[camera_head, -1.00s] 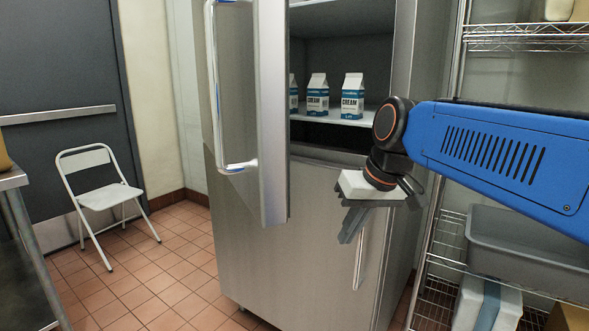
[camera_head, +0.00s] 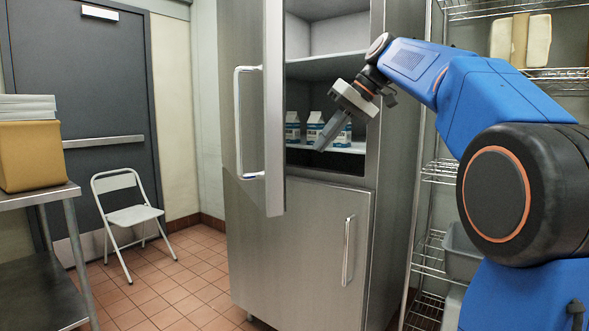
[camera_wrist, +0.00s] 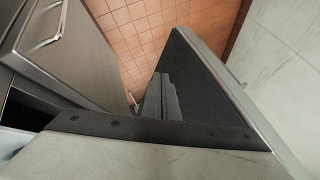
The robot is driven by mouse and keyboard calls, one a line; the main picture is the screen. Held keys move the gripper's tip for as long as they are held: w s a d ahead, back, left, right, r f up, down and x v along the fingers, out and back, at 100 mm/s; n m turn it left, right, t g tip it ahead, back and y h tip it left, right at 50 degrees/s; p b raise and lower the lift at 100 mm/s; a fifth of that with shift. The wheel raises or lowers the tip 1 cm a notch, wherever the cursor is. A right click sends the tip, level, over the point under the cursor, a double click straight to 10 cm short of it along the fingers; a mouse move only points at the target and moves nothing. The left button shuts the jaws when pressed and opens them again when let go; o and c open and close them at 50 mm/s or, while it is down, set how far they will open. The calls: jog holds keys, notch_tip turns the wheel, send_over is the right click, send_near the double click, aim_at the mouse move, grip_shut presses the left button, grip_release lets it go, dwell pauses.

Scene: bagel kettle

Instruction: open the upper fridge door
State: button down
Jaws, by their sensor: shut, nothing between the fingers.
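The upper fridge door (camera_head: 274,110) stands swung out from the steel fridge (camera_head: 300,235), seen nearly edge-on, with its long handle (camera_head: 248,120) on the far left side. The upper compartment is exposed at the right of the door. My gripper (camera_head: 321,148) is shut and empty, pointing down and left in front of the opening, on the inner side of the door and apart from the handle. In the wrist view the closed fingers (camera_wrist: 163,100) point beside the door's dark inner face (camera_wrist: 200,95). Whether they touch it is unclear.
Several cream cartons (camera_head: 313,128) stand on a shelf behind my gripper. The lower fridge door (camera_head: 318,245) is shut. A wire rack (camera_head: 437,172) stands close at the right. A folding chair (camera_head: 130,215) and a steel table (camera_head: 45,195) are at the left, with clear tiled floor between.

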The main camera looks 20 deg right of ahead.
jog(key=w+a+f, duration=0.3)
jog(key=a+f, duration=0.4)
jog(key=a, duration=0.2)
jog(key=shift+f, duration=0.4)
jog(key=shift+s+a, duration=0.1)
